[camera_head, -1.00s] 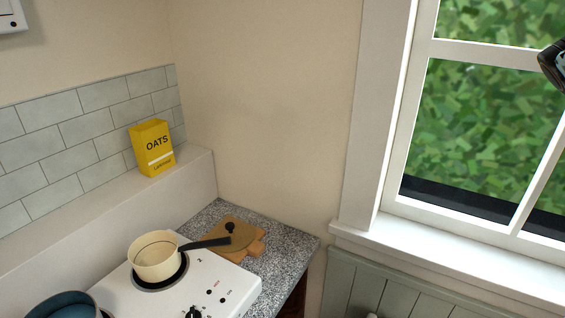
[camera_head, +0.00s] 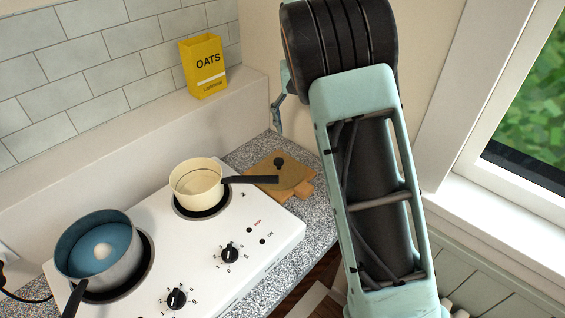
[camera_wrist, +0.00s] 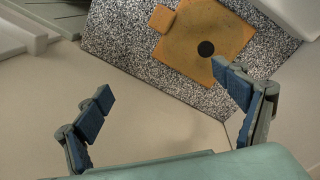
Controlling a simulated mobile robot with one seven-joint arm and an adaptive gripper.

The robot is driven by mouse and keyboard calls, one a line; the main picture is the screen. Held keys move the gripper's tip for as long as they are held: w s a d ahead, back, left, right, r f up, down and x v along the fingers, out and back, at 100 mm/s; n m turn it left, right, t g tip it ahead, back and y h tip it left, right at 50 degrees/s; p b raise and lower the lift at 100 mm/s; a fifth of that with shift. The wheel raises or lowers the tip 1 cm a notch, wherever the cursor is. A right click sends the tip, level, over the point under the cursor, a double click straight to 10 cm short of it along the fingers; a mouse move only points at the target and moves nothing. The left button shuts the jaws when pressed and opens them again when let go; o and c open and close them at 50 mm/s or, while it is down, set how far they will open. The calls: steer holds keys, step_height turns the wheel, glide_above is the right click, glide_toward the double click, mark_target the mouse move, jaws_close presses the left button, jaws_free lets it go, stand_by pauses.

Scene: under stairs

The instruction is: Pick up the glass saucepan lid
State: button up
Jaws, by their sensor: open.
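The glass saucepan lid (camera_head: 279,163) lies on a wooden board (camera_head: 303,189) on the counter, right of the stove. Its black knob is clear, but its see-through glass is hard to tell from the board. In the wrist view the lid's knob (camera_wrist: 206,48) shows at the upper right, near the right finger's tip in the picture. My gripper (camera_wrist: 163,83) is open and empty, its fingers wide apart. In the head view part of my gripper (camera_head: 277,105) shows above the board, apart from the lid; the rest is hidden behind my arm.
A cream saucepan (camera_head: 196,184) stands on the stove (camera_head: 205,240), its dark handle reaching over the board's near left. A blue-lined pot (camera_head: 98,250) holding a pale round thing stands at the left. A yellow oats box (camera_head: 204,67) is on the back ledge. The wall and window are close on the right.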

steer(key=y, duration=0.1)
glide_above(281, 161)
step_height(281, 161, down, 3)
steer(key=f, duration=0.5)
steer(key=shift+w+a, duration=0.25)
steer(key=shift+a, duration=0.1)
steer(key=shift+d+f+p, duration=0.15)
steer(key=shift+f+p, duration=0.35)
steer(key=shift+f, duration=1.1)
steer(key=shift+d+f+p, duration=0.1)
steer(key=shift+f+p, duration=0.35)
steer(key=shift+f, duration=1.1)
steer(key=shift+c, duration=0.3)
steer(key=shift+s, duration=0.1)
steer(key=c, duration=1.5)
steer(key=shift+s, duration=0.1)
jaws_close()
